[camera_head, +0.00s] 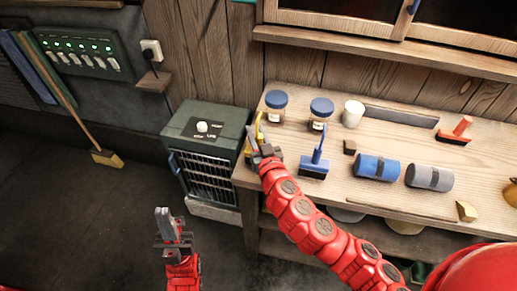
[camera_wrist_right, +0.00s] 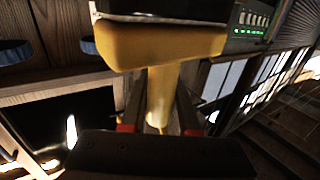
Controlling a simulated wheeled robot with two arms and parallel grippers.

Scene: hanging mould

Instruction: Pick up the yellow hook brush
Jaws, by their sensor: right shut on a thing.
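The yellow hook brush (camera_head: 259,131) is at the left end of the wooden workbench, partly hidden by my right gripper (camera_head: 259,150). In the right wrist view its yellow head (camera_wrist_right: 160,45) has dark bristles, and its yellow handle (camera_wrist_right: 160,92) runs between the fingers of my right gripper (camera_wrist_right: 158,118). The right gripper is shut on that handle. Whether the brush touches the bench is not clear. My left gripper (camera_head: 166,225) is over the floor, left of the bench and away from the brush; its finger gap is unclear.
On the workbench (camera_head: 350,191), a blue brush (camera_head: 315,165) stands right of my right gripper. Two blue-lidded jars (camera_head: 275,108), a white cup (camera_head: 352,114), a blue roll (camera_head: 377,167), a grey roll (camera_head: 429,177) and a red-handled brush (camera_head: 455,133) are there too. A green heater (camera_head: 208,130) stands left.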

